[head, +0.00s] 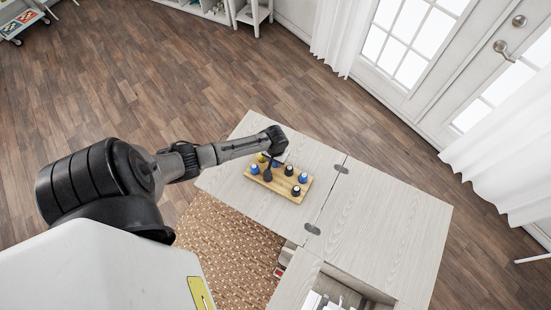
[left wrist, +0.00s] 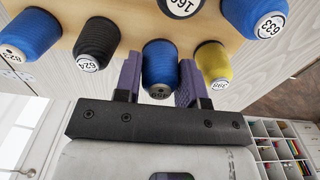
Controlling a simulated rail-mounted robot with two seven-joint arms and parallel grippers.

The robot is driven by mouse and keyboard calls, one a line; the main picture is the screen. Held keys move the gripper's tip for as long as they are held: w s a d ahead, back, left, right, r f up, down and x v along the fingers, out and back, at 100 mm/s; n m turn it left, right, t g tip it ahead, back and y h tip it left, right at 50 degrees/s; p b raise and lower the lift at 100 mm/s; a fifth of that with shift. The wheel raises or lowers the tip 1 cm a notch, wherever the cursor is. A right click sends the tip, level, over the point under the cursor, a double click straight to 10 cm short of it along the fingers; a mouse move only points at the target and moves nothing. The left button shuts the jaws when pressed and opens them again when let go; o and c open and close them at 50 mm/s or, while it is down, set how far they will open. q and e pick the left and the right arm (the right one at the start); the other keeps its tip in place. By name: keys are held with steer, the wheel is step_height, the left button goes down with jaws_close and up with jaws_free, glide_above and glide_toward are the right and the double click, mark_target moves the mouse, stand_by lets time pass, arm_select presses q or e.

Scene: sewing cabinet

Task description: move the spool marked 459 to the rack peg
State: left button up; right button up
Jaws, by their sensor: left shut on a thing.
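The blue spool marked 459 (left wrist: 160,66) sits between the two purple-grey fingers of my left gripper (left wrist: 159,82) in the left wrist view. The fingers are shut on it from both sides. Its label end faces the camera and appears upside down. In the head view my left gripper (head: 269,170) is over the left part of a wooden rack board (head: 280,183), and I cannot pick out the spool there. The board also shows in the left wrist view (left wrist: 138,22). I cannot tell whether the spool is touching the board. No bare peg is clearly visible. My right gripper is not in view.
Near the held spool are a yellow spool (left wrist: 213,62) and a black spool (left wrist: 97,43). Blue spools (left wrist: 28,36) (left wrist: 256,14) and a dark one (left wrist: 182,5) stand farther out. The pale cabinet top (head: 385,215) is clear to the right, beside an open compartment (head: 345,290).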

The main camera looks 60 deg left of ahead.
arm_select(q)
steer(key=shift+f, duration=0.1)
steer(key=o, duration=1)
steer(key=shift+r, duration=0.5)
step_height(320, 180, up, 13)
steer(key=shift+f+p, duration=0.1)
steer(key=shift+p, duration=0.85)
